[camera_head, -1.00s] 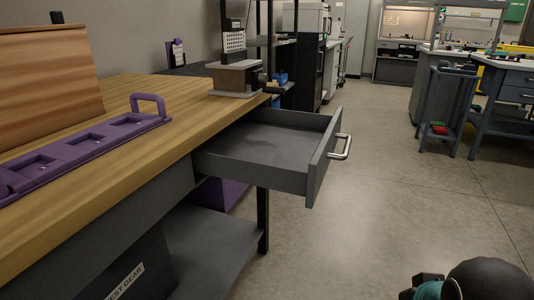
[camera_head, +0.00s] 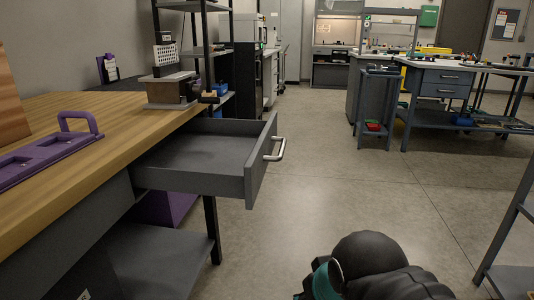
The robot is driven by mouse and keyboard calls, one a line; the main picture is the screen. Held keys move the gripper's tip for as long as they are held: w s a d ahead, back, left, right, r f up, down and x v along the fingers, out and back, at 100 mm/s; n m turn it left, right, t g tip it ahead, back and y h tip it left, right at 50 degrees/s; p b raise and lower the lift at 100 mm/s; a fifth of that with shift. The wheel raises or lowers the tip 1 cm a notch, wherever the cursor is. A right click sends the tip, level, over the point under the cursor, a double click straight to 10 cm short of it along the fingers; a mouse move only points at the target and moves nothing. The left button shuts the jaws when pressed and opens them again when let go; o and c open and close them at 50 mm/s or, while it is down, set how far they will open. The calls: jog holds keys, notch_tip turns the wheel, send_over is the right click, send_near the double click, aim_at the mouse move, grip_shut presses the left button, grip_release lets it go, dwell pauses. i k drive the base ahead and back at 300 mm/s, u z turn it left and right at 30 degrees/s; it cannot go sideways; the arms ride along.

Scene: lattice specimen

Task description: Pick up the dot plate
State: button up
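A small white panel with a grid of dark dots (camera_head: 165,56) stands upright at the far end of the wooden bench, behind a small grey-topped box. It may be the dot plate, but I cannot tell for sure at this distance. My gripper is not in view. Only dark rounded parts of my arm with a teal band show at the bottom, far from the panel.
The wooden bench (camera_head: 110,107) runs along the left, with a purple tray with a handle (camera_head: 60,150) on it. An empty grey drawer (camera_head: 205,165) stands pulled out. A black shelf rack (camera_head: 203,40) stands behind. The floor (camera_head: 330,200) is clear in the middle.

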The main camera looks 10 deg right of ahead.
aim_at(165, 52)
jog(key=z, duration=0.1)
jog(key=i, duration=0.55)
jog(key=u, duration=1.6)
